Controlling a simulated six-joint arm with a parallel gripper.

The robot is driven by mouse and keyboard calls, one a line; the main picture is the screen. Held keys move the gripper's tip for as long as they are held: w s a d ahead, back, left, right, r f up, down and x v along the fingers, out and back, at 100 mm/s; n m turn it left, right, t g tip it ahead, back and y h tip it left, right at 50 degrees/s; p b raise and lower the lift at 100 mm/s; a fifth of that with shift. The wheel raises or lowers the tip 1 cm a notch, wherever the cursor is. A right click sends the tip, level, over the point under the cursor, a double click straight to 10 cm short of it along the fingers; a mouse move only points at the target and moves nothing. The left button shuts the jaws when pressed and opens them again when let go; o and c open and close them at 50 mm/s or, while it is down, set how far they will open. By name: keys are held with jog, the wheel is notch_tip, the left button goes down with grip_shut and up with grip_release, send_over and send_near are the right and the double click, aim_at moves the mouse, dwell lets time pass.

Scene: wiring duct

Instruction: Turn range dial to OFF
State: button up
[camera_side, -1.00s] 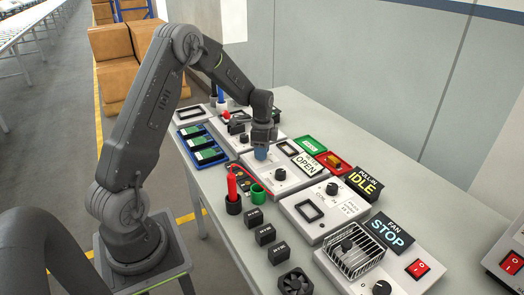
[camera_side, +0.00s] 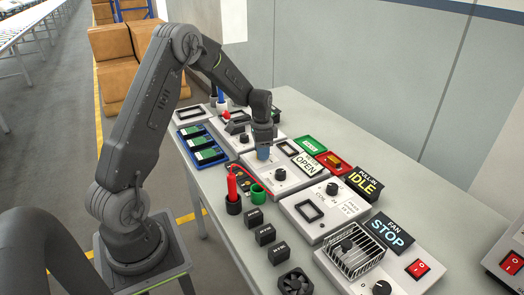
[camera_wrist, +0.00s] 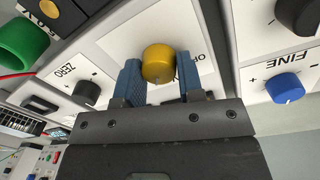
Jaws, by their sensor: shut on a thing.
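The range dial (camera_wrist: 158,63) is a round yellow knob on a white panel in the wrist view. Printed letters that look like OFF, seen inverted, lie to its right. My gripper (camera_wrist: 158,78) is shut on the dial, with one blue finger on each side of it. In the side view my gripper (camera_side: 263,153) points down at a pale instrument panel (camera_side: 290,186), and its fingers hide the dial there. I cannot make out a pointer mark on the dial.
In the wrist view a black ZERO knob (camera_wrist: 87,90) sits left of the dial and a blue FINE knob (camera_wrist: 285,87) right. A green ring (camera_wrist: 22,40) is at upper left. In the side view, red and green cups (camera_side: 258,193) and an OPEN sign (camera_side: 308,164) stand nearby.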

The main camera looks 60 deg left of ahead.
jog(key=n, duration=0.5)
jog(key=shift+a+n, duration=0.1)
jog(key=shift+n, duration=0.2)
jog(key=n, duration=0.4)
jog(key=shift+n+t, duration=0.3)
jog(key=n, duration=0.4)
jog(key=shift+s, duration=0.1)
jog(key=n, duration=0.5)
jog(key=shift+n, duration=0.3)
jog(key=o, duration=0.9)
jog(key=shift+s, duration=0.1)
jog(key=r, duration=1.4)
jog(key=shift+s+a, duration=0.1)
jog(key=shift+s, duration=0.25)
